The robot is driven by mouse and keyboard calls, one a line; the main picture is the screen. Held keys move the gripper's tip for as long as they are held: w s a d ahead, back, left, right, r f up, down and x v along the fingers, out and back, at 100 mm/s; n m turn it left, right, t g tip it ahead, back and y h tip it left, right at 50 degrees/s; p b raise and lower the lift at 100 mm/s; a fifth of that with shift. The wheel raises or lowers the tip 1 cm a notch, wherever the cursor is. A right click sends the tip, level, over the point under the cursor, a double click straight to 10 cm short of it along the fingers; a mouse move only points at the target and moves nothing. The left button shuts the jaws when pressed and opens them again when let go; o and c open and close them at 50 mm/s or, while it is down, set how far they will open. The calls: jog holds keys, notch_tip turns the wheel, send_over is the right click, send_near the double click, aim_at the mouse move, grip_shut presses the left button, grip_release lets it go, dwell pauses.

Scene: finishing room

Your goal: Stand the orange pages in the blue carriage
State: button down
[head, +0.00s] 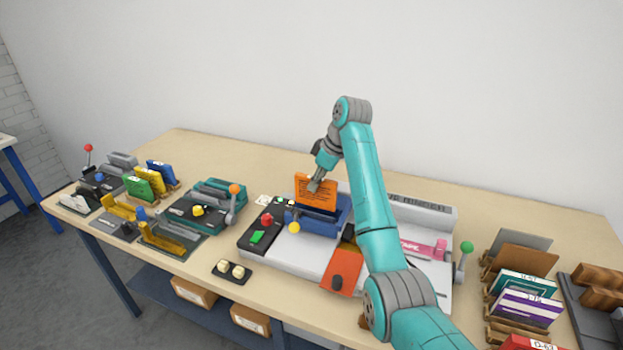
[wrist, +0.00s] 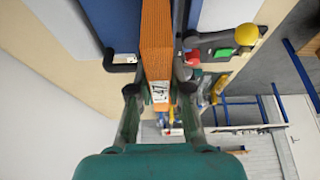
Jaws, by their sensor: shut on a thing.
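The orange pages (head: 318,188) are a flat upright block above the blue carriage (head: 325,222) in the head view. My gripper (head: 315,185) is shut on them near their top edge. In the wrist view the orange pages (wrist: 156,45) stand between the two fingers of my gripper (wrist: 158,92), with a white label on their near end. The blue carriage (wrist: 113,22) shows beside them in the wrist view. The lower edge of the pages is at the carriage in the head view; I cannot tell whether it touches the carriage floor.
The carriage sits on a grey machine (head: 290,258) with red and green buttons and a yellow knob (head: 294,227). An orange plate (head: 342,270) is at its front. Racks of coloured blocks stand left and right, including a purple block (head: 526,307). A small black two-button box (head: 232,272) lies in front.

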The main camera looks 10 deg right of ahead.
aim_at(313, 205)
jog(key=shift+f, duration=2.8)
jog(key=shift+f, duration=0.4)
jog(key=c, duration=1.4)
grip_release()
jog(key=shift+o, duration=0.2)
jog(key=shift+s+d, duration=0.1)
jog(key=shift+r, duration=0.1)
